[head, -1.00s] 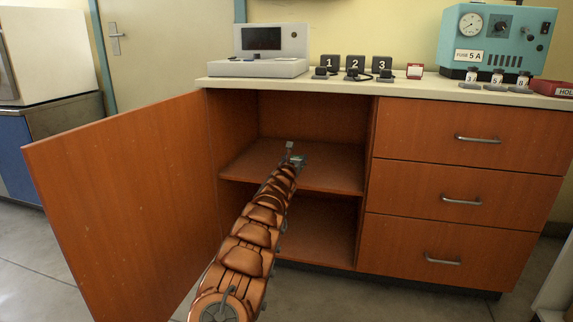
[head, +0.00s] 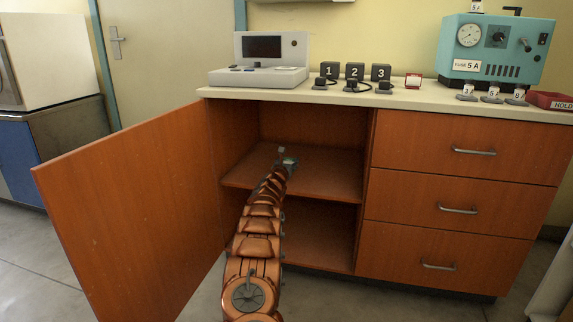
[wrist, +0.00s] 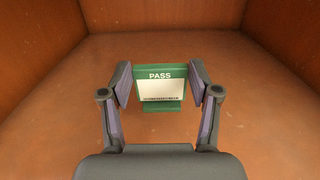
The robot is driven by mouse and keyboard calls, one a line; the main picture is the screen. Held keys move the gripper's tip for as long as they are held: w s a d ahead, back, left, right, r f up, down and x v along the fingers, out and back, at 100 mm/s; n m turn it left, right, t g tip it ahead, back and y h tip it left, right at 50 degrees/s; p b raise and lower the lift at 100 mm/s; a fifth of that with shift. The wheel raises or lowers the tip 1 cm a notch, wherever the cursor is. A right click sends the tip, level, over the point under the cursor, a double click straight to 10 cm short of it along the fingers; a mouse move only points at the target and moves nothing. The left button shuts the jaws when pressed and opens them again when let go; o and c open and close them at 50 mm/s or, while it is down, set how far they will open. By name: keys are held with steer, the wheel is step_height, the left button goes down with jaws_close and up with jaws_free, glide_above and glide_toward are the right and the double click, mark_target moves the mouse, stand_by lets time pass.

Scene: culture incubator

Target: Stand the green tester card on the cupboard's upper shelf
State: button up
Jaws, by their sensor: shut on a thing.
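The green tester card (wrist: 160,84) shows in the wrist view with a white panel, the word PASS and a green foot below. It looks upright between the two fingers of my gripper (head: 287,162), which is shut on its sides. The gripper is inside the open cupboard, over the upper shelf (head: 325,180). That shelf also fills the wrist view below the card (wrist: 250,125). In the head view the card is too small to make out clearly. I cannot tell whether its foot touches the shelf.
The cupboard door (head: 135,205) stands open at the left. The upper shelf looks otherwise bare, with side walls close around it. Drawers (head: 460,152) are shut at the right. The counter above holds a grey device (head: 260,60), numbered blocks (head: 354,71) and a teal fuse tester (head: 497,48).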

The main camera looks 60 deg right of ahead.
steer(key=shift+w+d+f+p, duration=0.2)
steer(key=shift+w+p, duration=0.2)
steer(key=shift+p, duration=0.4)
steer(key=shift+f+b, duration=0.35)
steer(key=shift+f, duration=1.45)
steer(key=shift+f+b, duration=0.2)
steer(key=shift+b, duration=0.1)
steer(key=o, duration=1)
steer(key=shift+r, duration=0.1)
